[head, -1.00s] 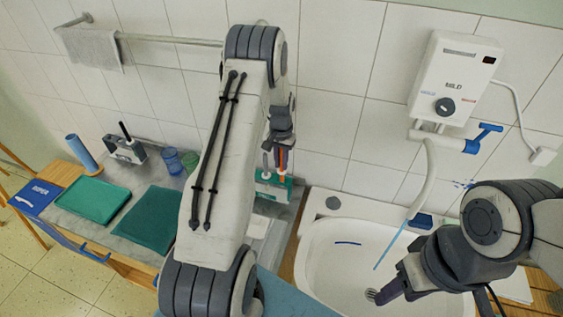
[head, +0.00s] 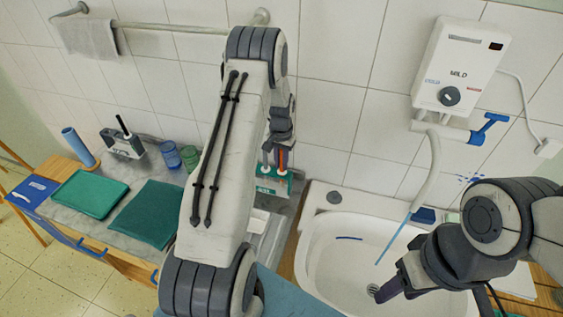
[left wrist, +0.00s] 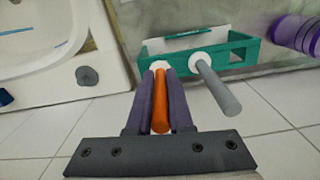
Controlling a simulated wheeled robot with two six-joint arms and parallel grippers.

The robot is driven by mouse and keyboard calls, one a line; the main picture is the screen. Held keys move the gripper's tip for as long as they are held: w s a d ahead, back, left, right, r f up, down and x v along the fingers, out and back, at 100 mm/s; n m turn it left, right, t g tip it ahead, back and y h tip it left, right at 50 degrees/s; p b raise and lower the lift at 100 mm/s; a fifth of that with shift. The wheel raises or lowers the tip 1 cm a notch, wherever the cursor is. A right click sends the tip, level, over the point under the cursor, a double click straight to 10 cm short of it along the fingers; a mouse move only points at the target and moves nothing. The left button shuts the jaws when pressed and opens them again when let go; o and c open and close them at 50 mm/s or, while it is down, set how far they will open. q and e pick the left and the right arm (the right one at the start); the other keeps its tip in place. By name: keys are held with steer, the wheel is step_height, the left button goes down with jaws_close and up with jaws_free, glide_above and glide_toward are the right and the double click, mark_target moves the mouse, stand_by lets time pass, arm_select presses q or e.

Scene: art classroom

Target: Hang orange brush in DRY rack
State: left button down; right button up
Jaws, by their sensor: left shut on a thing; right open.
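The orange brush (left wrist: 160,108) is held by its handle between the purple fingers of my left gripper (left wrist: 160,80). Its white collar lies at the green rack's (left wrist: 238,54) edge; I cannot tell whether it sits in a slot. A grey-handled brush (left wrist: 218,88) hangs in the same rack, beside the orange one. In the head view the rack (head: 283,186) stands by the wall, with the orange brush (head: 284,158) upright at it below my left gripper (head: 281,145). The rack's label is too small to read. My right gripper (head: 387,290) is open and empty over the sink.
The white sink (head: 325,262) is right of the rack, under a wall heater (head: 458,65) with a hose. Green trays (head: 90,196), blue cups (head: 170,154) and a dark-handled holder (head: 122,143) stand on the left counter. A purple cylinder (left wrist: 292,34) is near the rack.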

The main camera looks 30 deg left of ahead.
arm_select(q)
steer(key=shift+f, duration=0.15)
steer(key=c, duration=0.7)
jaws_free()
steer(key=shift+c, duration=0.2)
steer(key=o, duration=0.6)
steer(key=shift+c, duration=0.2)
step_height(320, 180, up, 8)
steer(key=p, duration=0.5)
steer(key=shift+d, duration=0.1)
